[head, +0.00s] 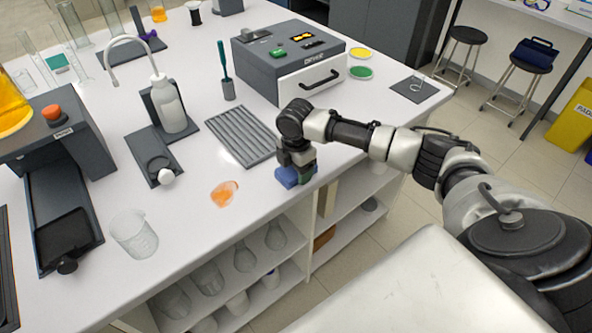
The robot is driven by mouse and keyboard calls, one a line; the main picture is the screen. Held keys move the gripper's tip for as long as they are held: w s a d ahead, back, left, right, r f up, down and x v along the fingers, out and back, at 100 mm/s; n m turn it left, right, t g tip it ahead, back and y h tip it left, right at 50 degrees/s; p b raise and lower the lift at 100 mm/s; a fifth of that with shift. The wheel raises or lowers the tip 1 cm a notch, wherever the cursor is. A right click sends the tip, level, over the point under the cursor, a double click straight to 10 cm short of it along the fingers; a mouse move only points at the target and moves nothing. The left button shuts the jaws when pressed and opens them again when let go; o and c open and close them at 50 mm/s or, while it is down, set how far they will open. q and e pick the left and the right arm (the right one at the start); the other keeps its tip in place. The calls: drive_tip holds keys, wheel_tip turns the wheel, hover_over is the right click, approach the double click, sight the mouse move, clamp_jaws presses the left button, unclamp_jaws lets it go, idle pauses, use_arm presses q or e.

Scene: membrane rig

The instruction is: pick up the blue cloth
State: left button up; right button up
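The blue cloth (287,178) lies crumpled at the front edge of the white bench. My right gripper (297,171) points down right at the cloth and hides part of it. A small patch of green shows beside the cloth at the gripper; I cannot tell what it belongs to. The fingertips are hidden or too small to tell whether they are open or shut on the cloth. My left gripper is not in view.
An orange spill (223,194) and a glass beaker (134,234) are left of the cloth on the bench (205,235). A ridged grey rack (240,136) and a grey box with a drawer (290,62) stand behind. Shelves with glassware are below the front edge.

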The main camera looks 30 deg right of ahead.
drive_tip(key=c, duration=0.4)
drive_tip(key=shift+o, duration=0.2)
drive_tip(key=shift+r, duration=0.1)
drive_tip(key=shift+r, duration=0.25)
drive_tip(key=r, duration=0.1)
drive_tip(key=r+b, duration=0.1)
drive_tip(key=r, duration=0.1)
drive_tip(key=shift+s+d+r, duration=0.15)
drive_tip(key=shift+s+r, duration=0.05)
drive_tip(key=shift+r, duration=0.1)
drive_tip(key=s+d+r+b, duration=0.1)
drive_tip(key=s+d+r, duration=0.3)
drive_tip(key=s, duration=0.6)
drive_tip(key=shift+s+r+b, duration=0.2)
drive_tip(key=shift+r+b, duration=0.1)
drive_tip(key=shift+r, duration=1.1)
